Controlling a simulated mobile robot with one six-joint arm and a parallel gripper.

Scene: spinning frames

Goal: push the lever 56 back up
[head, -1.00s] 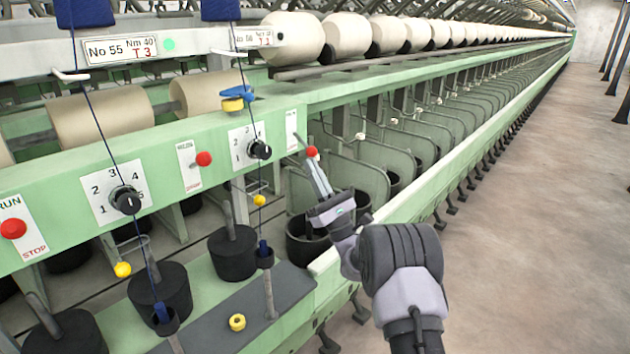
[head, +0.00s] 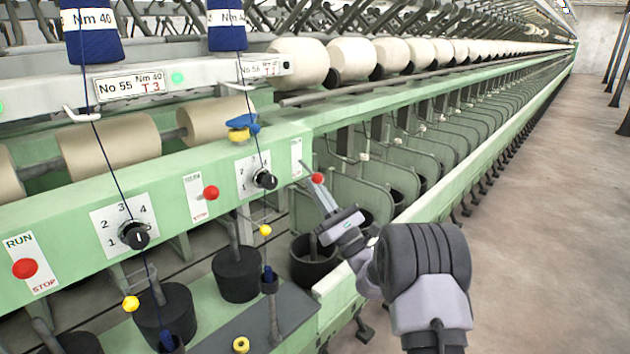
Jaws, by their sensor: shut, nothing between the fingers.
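The No 56 plate (head: 262,68) hangs on the upper rail. Below and right of it, a red-knobbed lever (head: 317,178) sticks out from the narrow white plate (head: 296,157) at the right end of the green panel. Its knob sits low, level with the bottom of that plate. My gripper (head: 318,188) is shut and empty, with its tips just under this knob. Whether they touch it, I cannot tell. Another red-knobbed lever (head: 211,193) stands left of the numbered dial (head: 264,180), its knob about mid-height on its plate.
The No 55 plate (head: 128,85) and a RUN/STOP lever (head: 25,268) are at the left. Black pots (head: 237,275) stand below the panel, and thin yarns run down from blue bobbins (head: 92,35). The floor (head: 540,250) at the right is clear.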

